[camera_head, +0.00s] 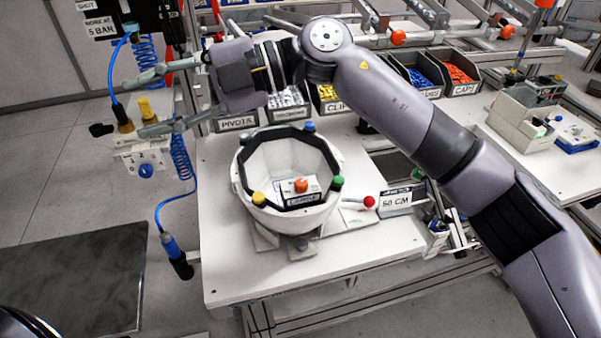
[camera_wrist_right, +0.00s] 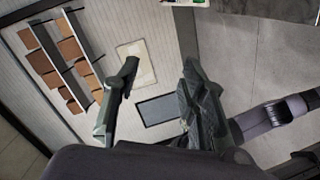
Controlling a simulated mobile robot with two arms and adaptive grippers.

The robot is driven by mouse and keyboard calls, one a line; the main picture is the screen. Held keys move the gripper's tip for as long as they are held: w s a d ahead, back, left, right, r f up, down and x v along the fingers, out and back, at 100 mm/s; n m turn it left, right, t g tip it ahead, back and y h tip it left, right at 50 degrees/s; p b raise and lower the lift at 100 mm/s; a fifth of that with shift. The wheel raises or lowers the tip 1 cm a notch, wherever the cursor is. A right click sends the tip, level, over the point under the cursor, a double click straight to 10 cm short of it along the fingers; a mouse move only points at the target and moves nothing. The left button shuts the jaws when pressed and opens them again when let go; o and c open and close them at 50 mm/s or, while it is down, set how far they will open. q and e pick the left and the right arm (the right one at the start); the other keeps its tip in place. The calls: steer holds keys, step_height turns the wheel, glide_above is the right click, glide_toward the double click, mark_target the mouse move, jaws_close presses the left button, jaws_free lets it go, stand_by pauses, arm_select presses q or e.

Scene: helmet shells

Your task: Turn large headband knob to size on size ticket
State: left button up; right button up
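A white helmet shell (camera_head: 240,172) sits open side up on a stand on the white table, with a dark inner rim. An orange knob (camera_head: 301,185) sits on a small lettered plate (camera_head: 301,199) at its near side; the small lettering is hard to read. A ticket (camera_head: 396,201) to the right of the shell appears to read 58 CM. My right gripper (camera_head: 136,107) is open and empty, up and left of the shell, well apart from the knob. Its spread fingers also show in the right wrist view (camera_wrist_right: 160,68), with nothing between them. My left gripper is not seen.
Blue, yellow and green knobs ring the shell. A red ball (camera_head: 369,201) is beside the ticket. Parts bins (camera_head: 462,80) line the back. A hanging tool (camera_head: 177,258) on a blue coiled hose and an air regulator (camera_head: 146,162) are at left. My right arm crosses above the table.

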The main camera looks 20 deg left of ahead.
step_height(320, 180, down, 3)
steer(key=w+d+t+h, duration=0.1)
steer(key=d+t+h, duration=0.1)
steer(key=h, duration=0.2)
step_height(320, 180, up, 4)
steer(key=m+t+h, duration=0.4)
steer(key=t+h, duration=0.2)
steer(key=h, duration=0.4)
glide_above(301, 182)
step_height(301, 182, down, 18)
steer(key=p, duration=0.4)
steer(key=shift+r, duration=0.2)
steer(key=shift+c, duration=0.5)
jaws_close()
